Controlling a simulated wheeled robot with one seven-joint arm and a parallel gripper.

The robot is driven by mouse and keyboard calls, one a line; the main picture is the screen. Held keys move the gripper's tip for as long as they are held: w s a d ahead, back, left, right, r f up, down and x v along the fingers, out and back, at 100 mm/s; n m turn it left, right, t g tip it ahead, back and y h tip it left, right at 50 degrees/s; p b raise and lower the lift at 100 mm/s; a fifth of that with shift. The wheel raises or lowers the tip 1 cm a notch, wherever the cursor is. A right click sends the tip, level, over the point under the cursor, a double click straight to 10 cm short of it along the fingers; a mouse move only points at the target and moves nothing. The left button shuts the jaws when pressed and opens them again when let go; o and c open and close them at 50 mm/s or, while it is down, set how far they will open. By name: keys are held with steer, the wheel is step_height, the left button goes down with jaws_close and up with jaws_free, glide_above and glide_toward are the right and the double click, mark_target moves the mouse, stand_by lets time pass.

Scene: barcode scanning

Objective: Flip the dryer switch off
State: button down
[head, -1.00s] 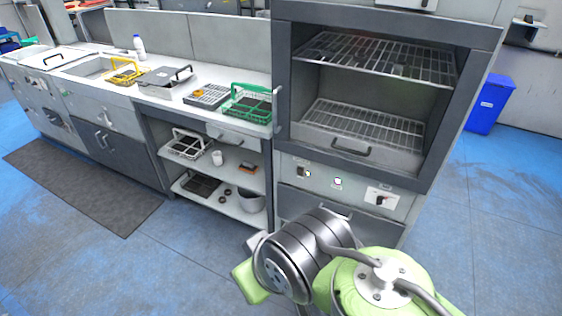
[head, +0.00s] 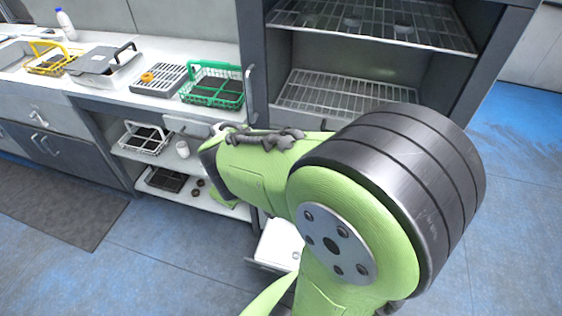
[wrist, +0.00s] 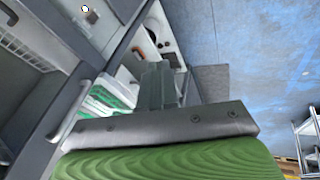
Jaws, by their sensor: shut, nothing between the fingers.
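The dryer (head: 253,60) is a dark-framed cabinet with open front and wire racks, at the upper right of the head view. My arm covers its control panel there. In the wrist view, the grey panel (wrist: 62,10) is at the upper left, with a small round white-lit control (wrist: 86,8) at the top edge. I cannot tell whether this is the switch or a lamp, nor its position. My gripper (wrist: 160,72) is shut and empty, apart from the panel, over the area of the drawer and shelves. The head view does not show its fingers clearly.
A drawer (head: 279,244) with a pale inside stands open below the dryer. A green basket (head: 213,85), a yellow basket (head: 51,59) and a grey lidded box (head: 103,68) stand on the counter at left. The blue floor (head: 510,210) at right is clear.

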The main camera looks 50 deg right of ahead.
steer(key=w+d+f+n+t+h+b, duration=0.1)
steer(key=w+d+f+n+h+b, duration=0.2)
steer(key=d+f+n, duration=0.5)
steer(key=w+d+f+n+t+h+b, duration=0.1)
steer(key=w+d+f+n+h+b, duration=0.3)
steer(key=d+f+n, duration=0.4)
step_height(320, 180, down, 7)
steer(key=w+n+h, duration=0.1)
steer(key=n+h, duration=0.1)
steer(key=n, duration=0.2)
steer(key=shift+d+f, duration=0.15)
steer(key=shift+d, duration=0.1)
steer(key=shift+w, duration=0.1)
steer(key=d+r+b+x, duration=0.1)
steer(key=r+b+x, duration=0.1)
steer(key=x, duration=1.1)
steer(key=shift+w+b, duration=0.2)
steer(key=shift+b, duration=0.1)
steer(key=shift+d, duration=0.15)
